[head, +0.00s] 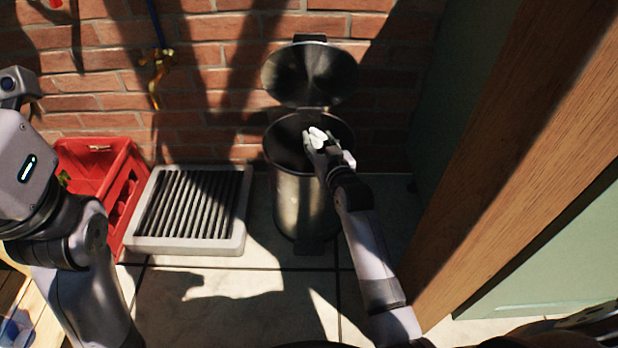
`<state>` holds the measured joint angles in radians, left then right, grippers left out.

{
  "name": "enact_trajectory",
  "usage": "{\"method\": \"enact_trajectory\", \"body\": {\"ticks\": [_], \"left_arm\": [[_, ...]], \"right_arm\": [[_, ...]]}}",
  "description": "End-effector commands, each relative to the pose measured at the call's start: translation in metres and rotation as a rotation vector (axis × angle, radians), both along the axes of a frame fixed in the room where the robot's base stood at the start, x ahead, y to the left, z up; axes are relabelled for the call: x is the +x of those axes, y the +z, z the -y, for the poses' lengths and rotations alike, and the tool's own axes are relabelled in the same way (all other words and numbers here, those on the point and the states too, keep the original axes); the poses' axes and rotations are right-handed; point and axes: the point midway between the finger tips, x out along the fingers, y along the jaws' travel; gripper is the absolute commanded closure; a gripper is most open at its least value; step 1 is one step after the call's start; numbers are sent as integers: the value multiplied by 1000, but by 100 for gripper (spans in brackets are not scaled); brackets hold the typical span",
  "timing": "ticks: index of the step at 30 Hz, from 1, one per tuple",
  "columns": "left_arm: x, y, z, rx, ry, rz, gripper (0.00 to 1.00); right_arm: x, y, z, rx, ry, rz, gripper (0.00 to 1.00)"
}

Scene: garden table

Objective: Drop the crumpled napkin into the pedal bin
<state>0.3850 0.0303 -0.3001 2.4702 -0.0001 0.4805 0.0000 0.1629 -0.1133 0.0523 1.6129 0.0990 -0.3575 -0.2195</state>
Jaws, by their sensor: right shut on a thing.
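The pedal bin (303,205) is a metal cylinder on the tiled floor against the brick wall. Its round lid (312,75) stands open, tilted up toward the wall, and the inside looks dark. My right gripper (317,142) is over the right part of the bin's opening. It is shut on the white crumpled napkin (318,134), which shows at its fingertips. I cannot tell how far the napkin is below or above the rim. The left arm is at the left edge; its gripper fingers do not show.
A red crate (95,175) and a pale-framed grate (190,245) lie left of the bin. A wooden post (510,140) and green panel (555,250) stand at the right. A brass tap (157,65) is on the brick wall. Floor tiles in front are clear.

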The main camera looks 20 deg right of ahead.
Motion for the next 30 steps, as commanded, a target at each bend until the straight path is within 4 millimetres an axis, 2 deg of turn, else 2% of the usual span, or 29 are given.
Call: {"method": "enact_trajectory", "body": {"ticks": [4,5,15,25,30], "left_arm": [[0,0,0,0,0,0,100],[0,0,0,0,0,0,100],[0,0,0,0,0,1,100],[2,-1,0,-1,0,-5,100],[1,0,0,-1,0,-3,100]], "right_arm": [[0,1,0,0,0,0,69],[0,0,0,0,0,0,58],[0,0,0,0,0,0,37],[-2,0,0,0,0,0,37],[-21,2,0,-1,0,-2,37]]}}
